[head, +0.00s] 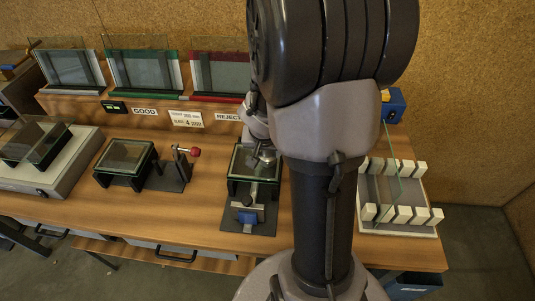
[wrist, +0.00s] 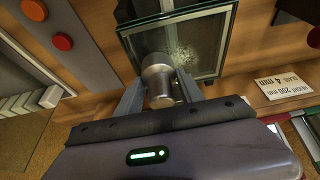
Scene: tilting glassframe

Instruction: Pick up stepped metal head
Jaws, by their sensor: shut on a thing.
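The stepped metal head (wrist: 160,80) is a shiny round metal piece with a wider end and a narrower step. In the wrist view it sits between the two fingers of my gripper (wrist: 161,88), which is shut on it. Behind it is a dark-framed glass pane (wrist: 205,45) with a whitish, crack-like patch near the head. In the head view my gripper (head: 262,152) is over the dark-framed glass fixture (head: 240,190) at the bench's middle. My arm partly hides the fixture, and the head is hard to make out there. I cannot tell whether the head touches the glass.
Another glass frame (head: 124,157) with a red-knobbed clamp (head: 195,152) stands to the left. Racks of panes with GOOD (head: 145,111) and REJECT (head: 228,117) labels stand behind. A white-block rack (head: 398,232) is at right. Bare wood (head: 60,208) shows along the front.

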